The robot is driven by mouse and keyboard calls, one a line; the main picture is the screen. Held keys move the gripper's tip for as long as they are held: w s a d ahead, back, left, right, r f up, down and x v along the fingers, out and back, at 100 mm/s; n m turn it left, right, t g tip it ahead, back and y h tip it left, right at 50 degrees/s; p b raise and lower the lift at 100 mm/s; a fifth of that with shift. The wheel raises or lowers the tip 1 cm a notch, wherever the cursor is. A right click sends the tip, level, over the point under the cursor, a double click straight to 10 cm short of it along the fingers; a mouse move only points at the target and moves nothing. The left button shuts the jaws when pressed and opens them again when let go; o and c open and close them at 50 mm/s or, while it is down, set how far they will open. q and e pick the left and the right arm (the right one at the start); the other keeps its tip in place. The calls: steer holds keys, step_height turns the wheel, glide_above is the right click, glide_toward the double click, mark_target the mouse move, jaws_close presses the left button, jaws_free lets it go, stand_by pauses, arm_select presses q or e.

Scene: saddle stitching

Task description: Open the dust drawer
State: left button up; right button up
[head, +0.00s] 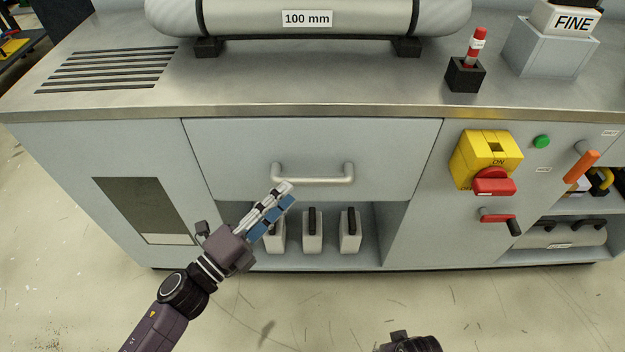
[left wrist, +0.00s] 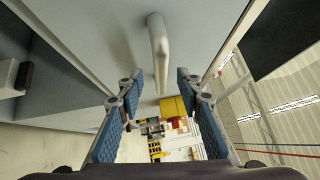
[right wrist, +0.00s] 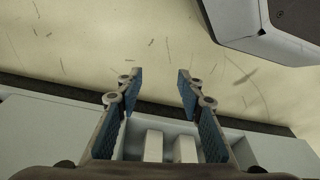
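The dust drawer (head: 240,147) is a wide grey front panel in the cabinet below the worktop, flush with the panels beside it. Its silver bar handle (head: 313,179) runs horizontally across it. My left gripper (head: 287,192) is just below the handle's left end in the head view. In the left wrist view the handle (left wrist: 158,55) shows ahead, between the two open blue-padded fingers, with nothing gripped. My right gripper (right wrist: 158,80) is open and empty in the right wrist view, low over the floor. In the head view only part of the right arm shows at the bottom edge.
An open shelf below the drawer holds several pale blocks (head: 350,230) with black handles. A yellow switch box with a red knob (head: 493,183) and a red lever (head: 498,218) sit right of the drawer. The worktop edge (head: 300,112) overhangs above. The floor in front is clear.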

mark_target(312, 181)
arm_select(q)
steer(key=shift+m+g+h, duration=0.4)
steer(key=shift+m+h, duration=0.1)
steer(key=shift+m, duration=0.3)
steer(key=x, duration=0.5)
steer(key=s+d+x, duration=0.1)
steer(key=x, duration=0.1)
steer(key=shift+w+d, duration=0.25)
steer(key=shift+w, duration=0.05)
arm_select(e)
steer(key=shift+s+d+f, duration=0.1)
steer(key=shift+s+f, duration=0.15)
steer(key=shift+f, duration=0.25)
steer(key=shift+s+f, duration=0.25)
steer(key=shift+f, duration=0.2)
arm_select(q)
steer(key=shift+c, duration=0.6)
jaws_close()
